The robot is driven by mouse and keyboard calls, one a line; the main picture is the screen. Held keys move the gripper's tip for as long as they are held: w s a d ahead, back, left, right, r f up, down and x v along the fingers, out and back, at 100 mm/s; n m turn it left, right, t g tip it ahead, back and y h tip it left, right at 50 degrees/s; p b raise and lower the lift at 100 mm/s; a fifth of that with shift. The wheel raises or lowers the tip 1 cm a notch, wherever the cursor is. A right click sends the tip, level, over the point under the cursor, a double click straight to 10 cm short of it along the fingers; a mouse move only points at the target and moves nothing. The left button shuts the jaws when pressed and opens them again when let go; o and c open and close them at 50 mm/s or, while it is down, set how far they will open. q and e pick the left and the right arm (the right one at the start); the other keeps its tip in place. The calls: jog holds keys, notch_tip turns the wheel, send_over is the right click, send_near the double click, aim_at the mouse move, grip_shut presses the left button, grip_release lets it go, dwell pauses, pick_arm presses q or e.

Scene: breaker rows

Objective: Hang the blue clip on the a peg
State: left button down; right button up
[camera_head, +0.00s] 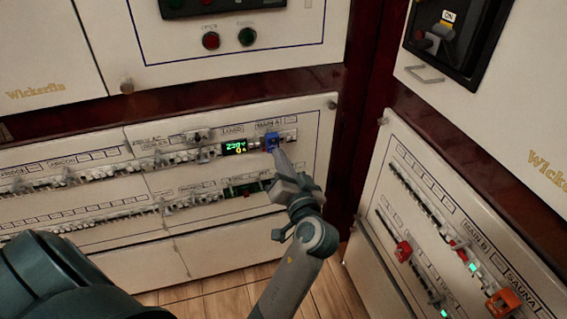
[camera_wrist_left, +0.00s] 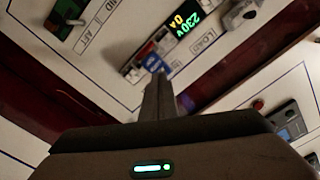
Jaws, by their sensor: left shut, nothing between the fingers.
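The blue clip (camera_head: 271,141) sits on the breaker marked MAIN A, at the right end of the upper breaker row. It also shows in the left wrist view (camera_wrist_left: 148,50), just beyond the fingertips. My left gripper (camera_head: 280,156) points at that breaker from the lower right. Its fingers (camera_wrist_left: 158,82) are shut together with nothing between them. I cannot tell whether the tips touch the clip. Small round pegs stick out at the panel corners, one at the upper right (camera_head: 333,104) and one on the cabinet above (camera_head: 127,87). Which one is the named peg is unclear.
The right panel (camera_head: 470,215) stands at an angle, with a red device (camera_head: 403,251) and an orange device (camera_head: 503,303) on its breakers. A green display (camera_head: 235,147) is left of the clip. The wooden floor (camera_head: 215,300) shows below.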

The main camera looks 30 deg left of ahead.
pick_arm(q)
jog(key=shift+x, duration=1.55)
pick_arm(e)
jog(key=shift+s+d+f, duration=0.1)
jog(key=shift+d, duration=0.05)
pick_arm(q)
jog(key=shift+w+a, duration=0.1)
jog(key=shift+a, duration=0.05)
jog(key=shift+v, duration=1.55)
pick_arm(e)
jog(key=shift+f, duration=0.15)
